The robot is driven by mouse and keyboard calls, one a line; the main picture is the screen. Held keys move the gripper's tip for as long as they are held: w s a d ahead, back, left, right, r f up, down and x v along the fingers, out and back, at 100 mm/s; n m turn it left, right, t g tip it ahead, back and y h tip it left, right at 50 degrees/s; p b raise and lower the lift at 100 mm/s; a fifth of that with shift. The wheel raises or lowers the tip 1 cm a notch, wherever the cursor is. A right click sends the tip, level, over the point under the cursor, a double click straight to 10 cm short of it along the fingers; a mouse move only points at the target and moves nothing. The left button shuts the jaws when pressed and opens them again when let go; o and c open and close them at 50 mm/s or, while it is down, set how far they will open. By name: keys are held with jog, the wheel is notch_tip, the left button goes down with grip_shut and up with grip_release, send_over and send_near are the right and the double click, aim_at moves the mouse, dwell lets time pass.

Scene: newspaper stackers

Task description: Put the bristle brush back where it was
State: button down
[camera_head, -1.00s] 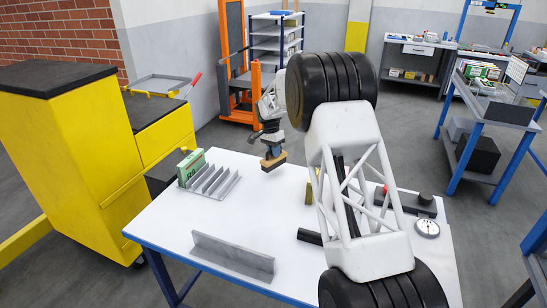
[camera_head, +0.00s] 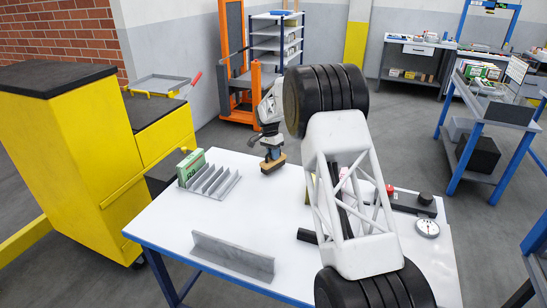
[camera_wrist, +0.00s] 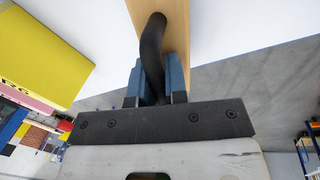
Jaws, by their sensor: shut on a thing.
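The bristle brush has a wooden block (camera_head: 271,165) with a dark curved handle; it also shows in the wrist view (camera_wrist: 182,22). My gripper (camera_head: 272,148) is shut on the dark handle, its blue fingers on both sides of it in the wrist view (camera_wrist: 163,82). The brush is over the far edge area of the white table (camera_head: 165,230), to the right of the slotted grey rack. I cannot tell whether it touches the tabletop. Its bristles are too small to make out.
A grey slotted rack (camera_head: 222,187) with a green box (camera_head: 190,167) stands on the left. A grey angle bar (camera_head: 232,257) lies in front. A dial gauge (camera_head: 427,228) and a dark fixture (camera_head: 410,203) are on the right.

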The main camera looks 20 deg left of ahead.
jog(key=shift+f, duration=0.55)
jog(key=shift+f, duration=0.1)
jog(key=c, duration=1.1)
grip_release()
jog(key=shift+f, duration=0.1)
jog(key=shift+c, duration=0.2)
notch_tip(320, 180, up, 12)
jog(key=a, duration=0.2)
jog(key=shift+w, duration=0.45)
